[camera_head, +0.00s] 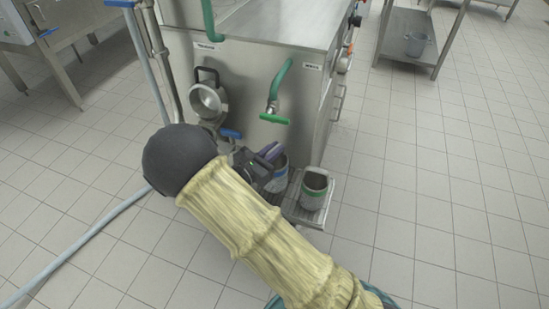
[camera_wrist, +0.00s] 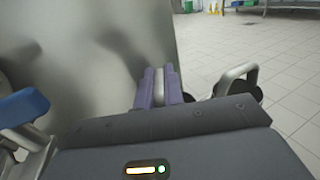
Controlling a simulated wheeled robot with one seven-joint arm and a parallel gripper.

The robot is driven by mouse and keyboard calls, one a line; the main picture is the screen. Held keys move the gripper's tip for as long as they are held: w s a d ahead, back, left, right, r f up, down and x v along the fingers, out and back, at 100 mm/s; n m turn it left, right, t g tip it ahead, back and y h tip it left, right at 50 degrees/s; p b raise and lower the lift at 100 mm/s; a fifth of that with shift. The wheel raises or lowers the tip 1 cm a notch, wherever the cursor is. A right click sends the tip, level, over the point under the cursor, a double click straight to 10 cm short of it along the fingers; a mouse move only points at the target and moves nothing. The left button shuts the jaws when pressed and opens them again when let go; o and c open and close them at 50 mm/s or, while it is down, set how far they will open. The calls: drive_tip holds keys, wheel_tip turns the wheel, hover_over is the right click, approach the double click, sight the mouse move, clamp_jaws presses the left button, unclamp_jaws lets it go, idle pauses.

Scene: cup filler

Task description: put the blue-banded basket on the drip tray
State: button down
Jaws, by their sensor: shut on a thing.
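The blue-banded basket (camera_head: 280,178) is a grey cup-like container in the head view, partly hidden behind my gripper and arm. My gripper (camera_head: 269,153) has purple fingers at its upper side. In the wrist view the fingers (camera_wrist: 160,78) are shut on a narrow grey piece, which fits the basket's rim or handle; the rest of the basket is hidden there. The metal drip tray (camera_head: 334,198) is low at the machine's front. The basket is at its left end; I cannot tell whether it touches the tray.
A green-banded basket (camera_head: 314,188) stands on the tray, close right of the held one. Above are a green-handled tap (camera_head: 275,104) and a round metal valve (camera_head: 207,101). A blue lever (camera_wrist: 22,108) is at left in the wrist view. Tiled floor at right is clear.

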wheel_tip(320, 180, down, 3)
drive_tip(key=shift+w+f+b, duration=0.15)
drive_tip(key=shift+f+b, duration=0.05)
drive_tip(key=shift+b, duration=0.35)
drive_tip(key=shift+w+f, duration=0.1)
drive_tip(key=shift+f, duration=0.05)
drive_tip(key=shift+a, duration=0.1)
drive_tip(key=c, duration=1.5)
unclamp_jaws()
